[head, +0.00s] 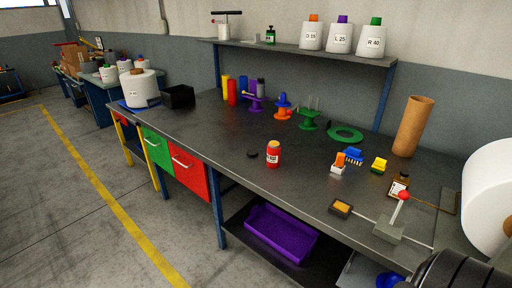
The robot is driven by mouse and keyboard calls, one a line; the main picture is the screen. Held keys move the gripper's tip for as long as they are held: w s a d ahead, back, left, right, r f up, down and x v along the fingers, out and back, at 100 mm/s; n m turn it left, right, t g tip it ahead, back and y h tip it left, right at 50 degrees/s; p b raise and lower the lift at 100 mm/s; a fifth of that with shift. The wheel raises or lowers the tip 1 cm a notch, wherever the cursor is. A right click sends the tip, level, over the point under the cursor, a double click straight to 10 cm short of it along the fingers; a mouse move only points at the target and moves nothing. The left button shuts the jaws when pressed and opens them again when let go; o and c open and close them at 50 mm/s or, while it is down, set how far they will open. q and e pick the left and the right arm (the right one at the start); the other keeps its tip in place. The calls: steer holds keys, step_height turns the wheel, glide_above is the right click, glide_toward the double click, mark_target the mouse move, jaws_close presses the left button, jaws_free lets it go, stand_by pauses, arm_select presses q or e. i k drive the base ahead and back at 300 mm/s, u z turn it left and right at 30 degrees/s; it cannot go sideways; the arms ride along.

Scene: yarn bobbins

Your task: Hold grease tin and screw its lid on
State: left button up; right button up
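A small red tin (273,159) with a pale label stands upright on the dark workbench, near its front edge. It looks like the grease tin; its top is too small to make out clearly. A small flat black disc (252,155), which looks like the lid, lies on the bench just left of the tin, apart from it. Neither of my grippers is in view. A dark rounded part at the bottom right corner appears to be a link of my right arm.
The bench (215,137) is clear around the tin. A purple bin (281,233) sits below.

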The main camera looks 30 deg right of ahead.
mark_target(274, 147)
steer(key=z, duration=0.55)
steer(key=i, duration=0.8)
steer(key=z, duration=1.05)
steer(key=i, duration=0.3)
steer(key=z, duration=0.2)
